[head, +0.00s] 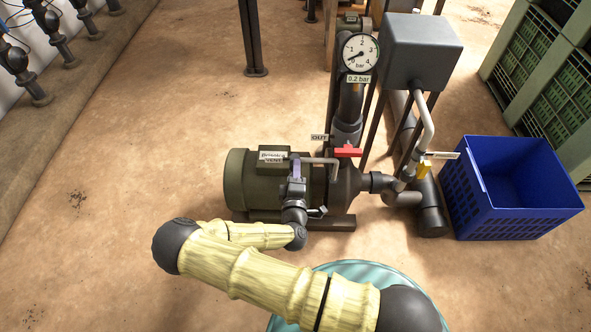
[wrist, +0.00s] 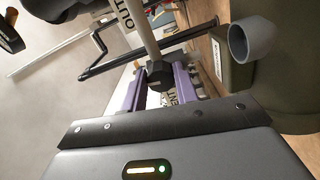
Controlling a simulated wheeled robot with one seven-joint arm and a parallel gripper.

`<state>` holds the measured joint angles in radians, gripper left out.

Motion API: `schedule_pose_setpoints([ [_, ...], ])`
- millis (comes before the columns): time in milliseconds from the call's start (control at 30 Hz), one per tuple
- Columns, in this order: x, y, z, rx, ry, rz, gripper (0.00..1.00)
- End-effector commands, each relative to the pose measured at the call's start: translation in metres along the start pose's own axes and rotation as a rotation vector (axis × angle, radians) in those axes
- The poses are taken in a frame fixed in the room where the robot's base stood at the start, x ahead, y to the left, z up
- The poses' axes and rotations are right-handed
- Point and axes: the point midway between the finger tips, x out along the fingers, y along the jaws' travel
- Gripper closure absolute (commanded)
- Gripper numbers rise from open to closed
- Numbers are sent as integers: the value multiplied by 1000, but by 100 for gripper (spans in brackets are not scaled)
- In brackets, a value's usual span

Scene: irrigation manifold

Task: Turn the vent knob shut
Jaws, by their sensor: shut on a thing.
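The vent knob (wrist: 158,74) is small, dark and faceted, on the end of a light grey pipe (wrist: 143,30) in the wrist view. My gripper (wrist: 160,80) has its two purple fingers on either side of the knob and is shut on it. In the head view my gripper (head: 297,170) is in front of the green pump motor, at the near end of the bent grey vent pipe (head: 322,160).
A red valve handle (head: 348,151) is right of my gripper, near the OUT tag (head: 319,137). The gauge (head: 360,52) stands above, over a 0.2 bar tag. A yellow handle (head: 425,167) and blue crate (head: 512,188) are further right. The floor at left is clear.

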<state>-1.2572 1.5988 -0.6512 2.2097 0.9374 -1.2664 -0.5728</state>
Motion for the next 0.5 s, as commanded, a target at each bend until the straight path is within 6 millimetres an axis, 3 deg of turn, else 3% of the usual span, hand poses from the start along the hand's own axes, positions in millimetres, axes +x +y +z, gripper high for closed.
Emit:
schedule_pose_setpoints([
  [500, 1, 1, -2, -151, 5, 2, 93],
])
